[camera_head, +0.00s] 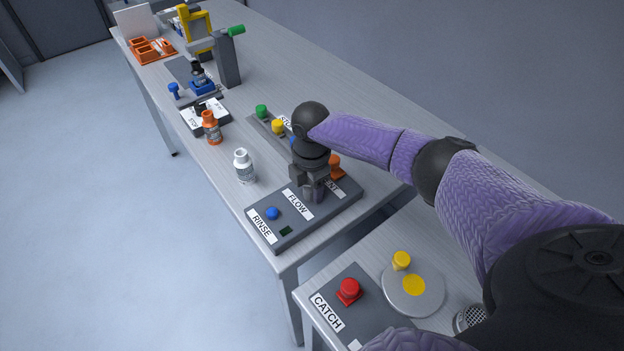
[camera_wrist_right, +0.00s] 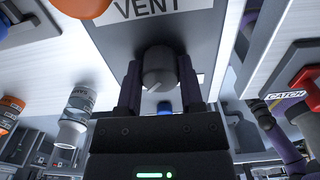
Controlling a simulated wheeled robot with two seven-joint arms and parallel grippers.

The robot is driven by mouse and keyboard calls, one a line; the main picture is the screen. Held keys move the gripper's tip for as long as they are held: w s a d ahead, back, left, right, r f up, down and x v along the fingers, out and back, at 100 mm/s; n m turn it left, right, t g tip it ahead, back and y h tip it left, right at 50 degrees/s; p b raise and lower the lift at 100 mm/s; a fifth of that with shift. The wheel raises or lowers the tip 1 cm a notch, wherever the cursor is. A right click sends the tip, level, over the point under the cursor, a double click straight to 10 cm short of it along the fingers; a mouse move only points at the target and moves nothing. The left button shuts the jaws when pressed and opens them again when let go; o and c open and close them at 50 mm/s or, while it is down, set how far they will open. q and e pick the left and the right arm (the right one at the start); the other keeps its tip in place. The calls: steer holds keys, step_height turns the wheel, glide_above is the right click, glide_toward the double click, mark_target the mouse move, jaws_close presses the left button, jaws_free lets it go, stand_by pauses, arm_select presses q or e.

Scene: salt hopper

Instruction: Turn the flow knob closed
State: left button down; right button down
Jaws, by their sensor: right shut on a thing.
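The flow knob (camera_wrist_right: 160,70) is a round grey knob with a light pointer line, and it shows in the right wrist view between my fingers. It sits on the dark grey panel (camera_head: 335,211), by the FLOW label (camera_head: 298,203); in the head view my gripper covers it. My right gripper (camera_head: 313,192) points down over the panel and is shut on the knob, one finger on each side, as the right wrist view (camera_wrist_right: 160,90) shows. My left gripper is not in view.
Beside the knob are the blue RINSE button (camera_head: 273,213) and the orange VENT knob (camera_head: 336,165). A white bottle (camera_head: 244,167) and an orange bottle (camera_head: 211,128) stand left of the panel. Table space left of the bottles is narrow.

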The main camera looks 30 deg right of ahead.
steer(key=n, duration=0.4)
steer(key=shift+n+p, duration=0.3)
steer(key=shift+p, duration=0.05)
steer(key=shift+n, duration=2.3)
steer(key=shift+c, duration=1.1)
jaws_free()
step_height(320, 180, up, 9)
steer(key=p, duration=0.3)
steer(key=shift+r, duration=0.5)
